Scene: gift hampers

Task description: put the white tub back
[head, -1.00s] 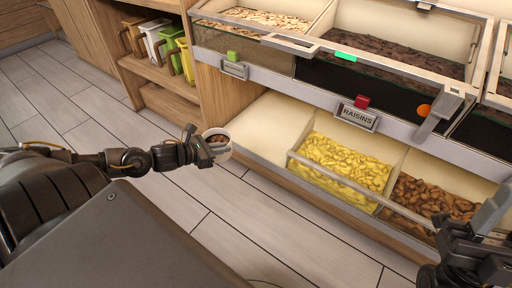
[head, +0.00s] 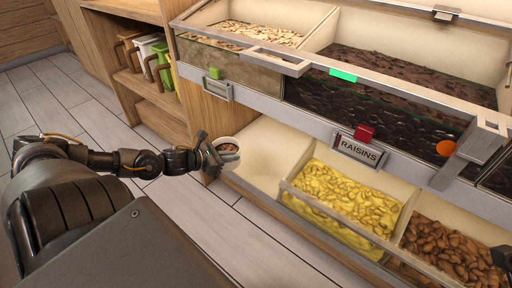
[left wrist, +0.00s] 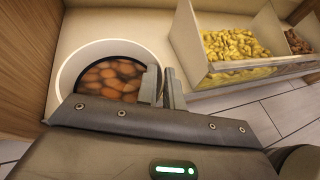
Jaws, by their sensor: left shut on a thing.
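The white tub (head: 226,143) is in my left gripper (head: 212,153), near the left end of the lower bin row. In the left wrist view the round white tub (left wrist: 67,75) holds brown, nut-like pieces. One finger of my left gripper (left wrist: 161,87) is inside the tub's rim and the other outside, shut on its wall. The tub looks roughly upright in the head view. Only a dark sliver, likely my right gripper (head: 503,256), shows at the right edge; its fingers are hidden.
A wooden shelf (head: 125,85) at the upper left holds white, green and yellow scoop-like containers (head: 151,50). The upper bins carry a RAISINS label (head: 358,150). Lower bins hold yellow pieces (head: 345,200) and brown nuts (head: 445,245). The lower left bin section looks empty.

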